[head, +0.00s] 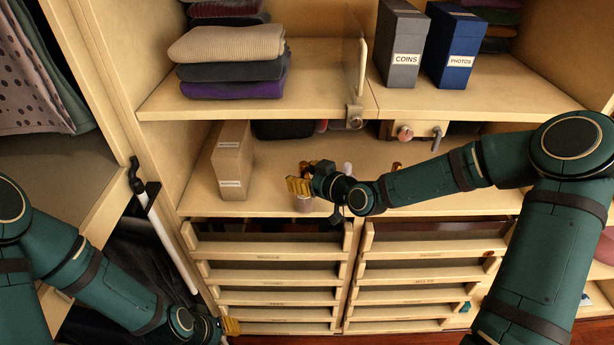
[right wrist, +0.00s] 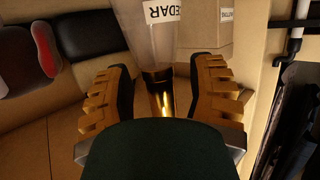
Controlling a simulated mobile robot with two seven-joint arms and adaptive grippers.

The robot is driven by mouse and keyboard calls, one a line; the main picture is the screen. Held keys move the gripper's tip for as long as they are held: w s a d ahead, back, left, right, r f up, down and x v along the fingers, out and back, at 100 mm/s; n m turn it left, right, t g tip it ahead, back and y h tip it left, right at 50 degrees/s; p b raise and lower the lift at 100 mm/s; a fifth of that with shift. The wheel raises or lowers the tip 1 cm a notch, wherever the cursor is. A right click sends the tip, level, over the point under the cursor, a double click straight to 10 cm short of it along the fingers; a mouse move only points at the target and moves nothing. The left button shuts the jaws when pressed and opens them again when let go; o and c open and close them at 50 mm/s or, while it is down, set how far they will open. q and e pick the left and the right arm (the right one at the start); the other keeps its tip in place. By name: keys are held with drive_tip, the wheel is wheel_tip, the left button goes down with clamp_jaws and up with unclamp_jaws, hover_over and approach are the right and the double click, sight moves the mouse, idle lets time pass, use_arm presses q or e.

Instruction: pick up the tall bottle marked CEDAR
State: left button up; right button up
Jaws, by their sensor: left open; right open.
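The tall bottle marked CEDAR (right wrist: 150,42) shows in the right wrist view, with its label upside down in that picture. Its body is pale and translucent, with a dark and gold end lying between the open fingers. My right gripper (right wrist: 165,100) is open, one finger on each side of that end; I cannot tell if either touches. My left gripper (head: 230,326) is open and empty, low by the left drawers.
A cardboard box (head: 232,160) stands left of my right gripper. Another small bottle (head: 347,169) stands to its right. The upper shelf (head: 330,95) overhangs, with a metal bracket (head: 354,117) and knobs below it. Drawers (head: 270,248) lie below the middle shelf.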

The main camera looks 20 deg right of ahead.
drive_tip(key=v, duration=1.2)
